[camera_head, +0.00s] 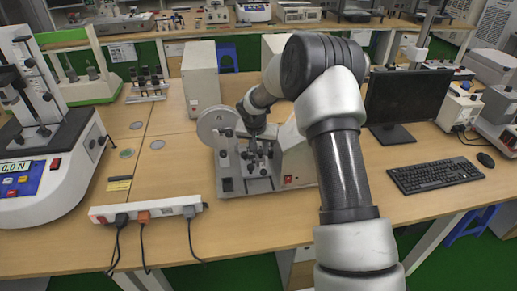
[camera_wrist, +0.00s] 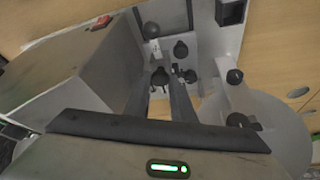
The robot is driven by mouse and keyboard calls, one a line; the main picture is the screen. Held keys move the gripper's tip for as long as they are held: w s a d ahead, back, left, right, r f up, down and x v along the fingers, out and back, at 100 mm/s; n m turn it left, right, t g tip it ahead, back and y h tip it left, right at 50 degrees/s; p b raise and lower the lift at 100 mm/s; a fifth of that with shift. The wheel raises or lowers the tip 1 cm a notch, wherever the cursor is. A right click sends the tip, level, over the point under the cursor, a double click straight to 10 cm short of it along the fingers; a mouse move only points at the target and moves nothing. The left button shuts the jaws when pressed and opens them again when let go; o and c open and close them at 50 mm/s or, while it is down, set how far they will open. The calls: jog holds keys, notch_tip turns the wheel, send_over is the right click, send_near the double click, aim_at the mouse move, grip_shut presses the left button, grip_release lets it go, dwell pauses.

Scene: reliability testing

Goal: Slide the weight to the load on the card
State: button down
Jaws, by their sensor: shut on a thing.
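A grey and white test machine (camera_head: 230,187) with a round disc (camera_head: 216,122) stands on the wooden bench. My gripper (camera_head: 257,152) reaches down into its front from above, and my arm hides part of the machine. In the wrist view, my two fingers (camera_wrist: 162,78) close around a small dark knob-like part (camera_wrist: 160,76) on the machine. I cannot tell for sure that this part is the weight. Other dark round knobs (camera_wrist: 181,49) sit just beyond it, beside a small white piece (camera_wrist: 155,47). No card with a readable load shows.
A power strip (camera_head: 146,210) with plugs and cables lies at the bench's front edge. A force tester (camera_head: 45,150) stands at the left. A beige box (camera_head: 200,78) is behind the machine. A monitor (camera_head: 407,98) and keyboard (camera_head: 436,175) stand at the right.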

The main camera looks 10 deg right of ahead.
jog(key=shift+s+f, duration=0.1)
jog(key=shift+s, duration=0.85)
jog(key=c, duration=1.5)
grip_release()
jog(key=shift+r, duration=0.2)
jog(key=shift+s+r, duration=0.1)
jog(key=shift+r, duration=0.25)
jog(key=v, duration=1.6)
jog(key=shift+s+r, duration=0.15)
jog(key=shift+s, duration=0.1)
jog(key=shift+r, duration=0.1)
